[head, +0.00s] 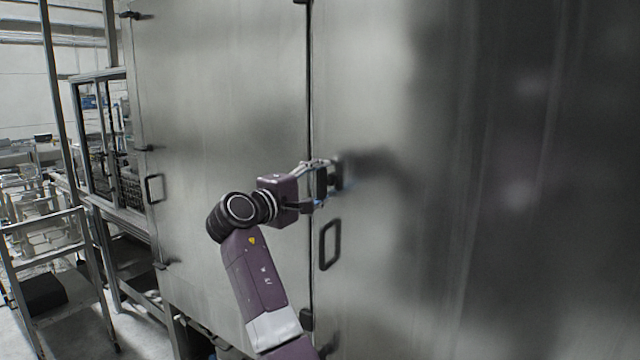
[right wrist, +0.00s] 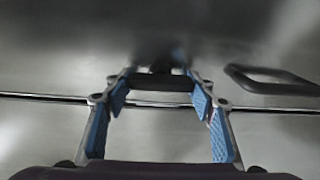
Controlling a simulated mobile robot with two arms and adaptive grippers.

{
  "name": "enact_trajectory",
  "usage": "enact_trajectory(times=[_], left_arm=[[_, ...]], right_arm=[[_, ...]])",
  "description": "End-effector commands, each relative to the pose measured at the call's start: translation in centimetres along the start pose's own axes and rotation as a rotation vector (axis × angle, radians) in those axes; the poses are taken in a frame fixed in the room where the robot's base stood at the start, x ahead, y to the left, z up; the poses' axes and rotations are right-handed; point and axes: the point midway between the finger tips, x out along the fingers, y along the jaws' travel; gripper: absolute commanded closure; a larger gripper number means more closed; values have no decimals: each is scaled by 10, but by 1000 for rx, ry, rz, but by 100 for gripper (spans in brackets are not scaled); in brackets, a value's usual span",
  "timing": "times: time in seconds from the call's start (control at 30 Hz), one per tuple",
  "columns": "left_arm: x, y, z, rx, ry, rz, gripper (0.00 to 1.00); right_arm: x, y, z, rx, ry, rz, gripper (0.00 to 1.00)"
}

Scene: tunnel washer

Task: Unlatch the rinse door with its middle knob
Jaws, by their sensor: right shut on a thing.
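The rinse door (head: 375,85) appears to be the large steel panel right of the dark vertical seam, and it sits closed. Its middle knob, a dark block (head: 321,183) at the seam, is between the fingers of my right gripper (head: 328,181). In the right wrist view, the dark knob (right wrist: 165,83) lies between the far ends of the blue-padded fingers of my right gripper (right wrist: 160,85), which is shut on it. The knob's exact turn is hard to tell. My left gripper is out of view.
A dark loop handle (head: 330,244) is on the door just below my gripper. A lower latch (head: 307,320) sits on the seam. The neighbouring steel door (head: 220,80) is closed, with its own handle (head: 154,188). A metal cart (head: 45,260) stands at the far left.

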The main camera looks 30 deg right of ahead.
Motion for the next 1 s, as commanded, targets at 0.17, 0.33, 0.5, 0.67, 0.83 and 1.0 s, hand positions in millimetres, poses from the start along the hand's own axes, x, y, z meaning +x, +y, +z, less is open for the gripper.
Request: enact_trajectory(times=[0.17,0.33,0.5,0.67,0.83,1.0], left_arm=[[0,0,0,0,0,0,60],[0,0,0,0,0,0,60],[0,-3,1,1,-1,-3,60],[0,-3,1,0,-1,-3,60],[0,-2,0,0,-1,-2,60],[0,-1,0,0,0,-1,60]], right_arm=[[0,0,0,-3,1,2,39],[0,0,0,-2,0,1,30],[0,0,0,-1,0,0,30],[-13,0,-1,0,3,0,30],[-46,0,-2,0,5,0,30],[-82,-1,-2,-1,5,-1,30]])
